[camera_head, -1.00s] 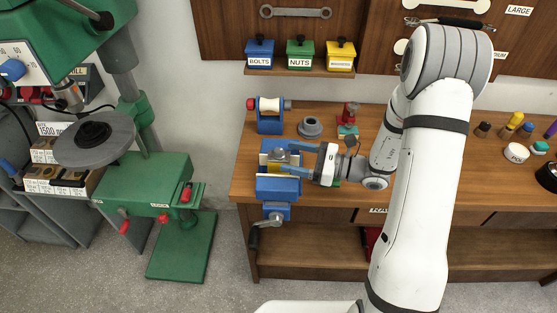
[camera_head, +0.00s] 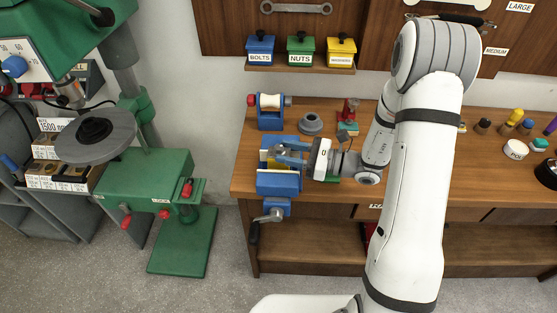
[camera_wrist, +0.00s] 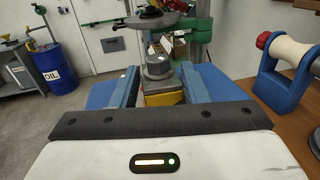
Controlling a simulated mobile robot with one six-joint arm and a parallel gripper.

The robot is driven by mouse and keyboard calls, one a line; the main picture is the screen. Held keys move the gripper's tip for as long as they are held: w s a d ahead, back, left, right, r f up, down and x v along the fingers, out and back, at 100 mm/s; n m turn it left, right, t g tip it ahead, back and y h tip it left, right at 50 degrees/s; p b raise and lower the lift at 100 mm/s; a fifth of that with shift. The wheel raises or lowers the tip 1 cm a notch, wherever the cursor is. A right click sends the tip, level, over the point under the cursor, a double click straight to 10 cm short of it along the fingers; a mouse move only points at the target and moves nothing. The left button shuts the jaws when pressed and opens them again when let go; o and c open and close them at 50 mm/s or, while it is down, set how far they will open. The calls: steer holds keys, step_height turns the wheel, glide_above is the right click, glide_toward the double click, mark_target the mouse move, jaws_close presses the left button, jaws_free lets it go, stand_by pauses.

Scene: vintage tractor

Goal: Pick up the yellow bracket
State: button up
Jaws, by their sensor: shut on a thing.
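The yellow bracket (camera_head: 264,158) sits at the blue vise (camera_head: 278,184) on the workbench, partly hidden by my fingers. In the wrist view a yellow part of the bracket (camera_wrist: 163,98) shows low between my blue fingers, with a grey round piece (camera_wrist: 158,67) just beyond. My gripper (camera_head: 277,155) reaches in from the right, level with the top of the vise, and is shut on the bracket. In the wrist view my gripper (camera_wrist: 161,80) has a finger on each side of it. I cannot tell whether the bracket is clear of the vise.
A blue spool holder (camera_head: 270,112), a grey ring part (camera_head: 310,123) and a red-and-green item (camera_head: 348,112) stand behind the vise. The vise crank (camera_head: 270,215) hangs over the bench front. A green drill press (camera_head: 145,180) stands left. Labelled bins (camera_head: 300,52) hang above.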

steer(key=shift+c, duration=1.4)
steer(key=shift+r, duration=0.1)
steer(key=shift+c, duration=0.3)
steer(key=shift+d, duration=0.1)
